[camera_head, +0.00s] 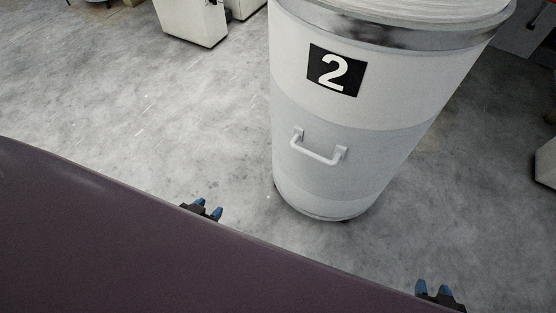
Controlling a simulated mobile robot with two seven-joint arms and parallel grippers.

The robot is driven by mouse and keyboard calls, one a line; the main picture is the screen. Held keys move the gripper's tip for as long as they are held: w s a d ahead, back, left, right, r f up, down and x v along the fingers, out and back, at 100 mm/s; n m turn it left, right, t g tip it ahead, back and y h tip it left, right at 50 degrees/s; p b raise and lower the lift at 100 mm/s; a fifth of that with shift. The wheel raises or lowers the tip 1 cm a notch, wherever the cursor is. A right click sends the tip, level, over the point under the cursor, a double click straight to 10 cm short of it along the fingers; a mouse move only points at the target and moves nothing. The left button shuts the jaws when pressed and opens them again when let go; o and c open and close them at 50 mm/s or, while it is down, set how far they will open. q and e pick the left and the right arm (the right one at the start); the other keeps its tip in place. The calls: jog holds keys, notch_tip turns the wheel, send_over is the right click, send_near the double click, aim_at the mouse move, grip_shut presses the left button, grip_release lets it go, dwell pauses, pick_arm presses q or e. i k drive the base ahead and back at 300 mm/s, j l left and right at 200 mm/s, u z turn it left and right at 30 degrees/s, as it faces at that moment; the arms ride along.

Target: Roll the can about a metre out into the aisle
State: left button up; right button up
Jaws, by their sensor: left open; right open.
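The can (400,110) is a tall white and pale grey cylinder with a metal rim and a black label bearing a white 2. It stands upright on the floor, right of centre. A white bar handle (318,155) sits on its near side. White coiled material (420,8) shows at its top. My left gripper (208,209) has blue fingertips, is open and empty, and is in front of the can to the left. My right gripper (434,288) is open and empty, in front of the can to the right. Both are apart from the can and partly hidden by my dark body.
The grey concrete floor (120,110) is wide and clear to the left of the can. White machine cabinets (190,22) stand at the back. Another pale cabinet (546,163) stands at the right edge, near the can.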

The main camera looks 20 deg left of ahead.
aim_at(356, 86)
jog(key=i+j, duration=0.2)
jog(key=j, duration=0.3)
jog(key=i+j, duration=0.2)
jog(key=j, duration=0.3)
jog(key=i+j, duration=0.2)
jog(key=j, duration=0.3)
jog(key=i+j, duration=0.2)
jog(key=j, duration=0.3)
jog(key=i+j, duration=0.2)
jog(key=j, duration=0.3)
jog(key=i+j, duration=0.2)
jog(key=j, duration=0.3)
jog(key=i+j, duration=0.2)
jog(key=j, duration=0.3)
jog(key=i+j, duration=0.2)
jog(key=j, duration=0.3)
jog(key=z, duration=2.15)
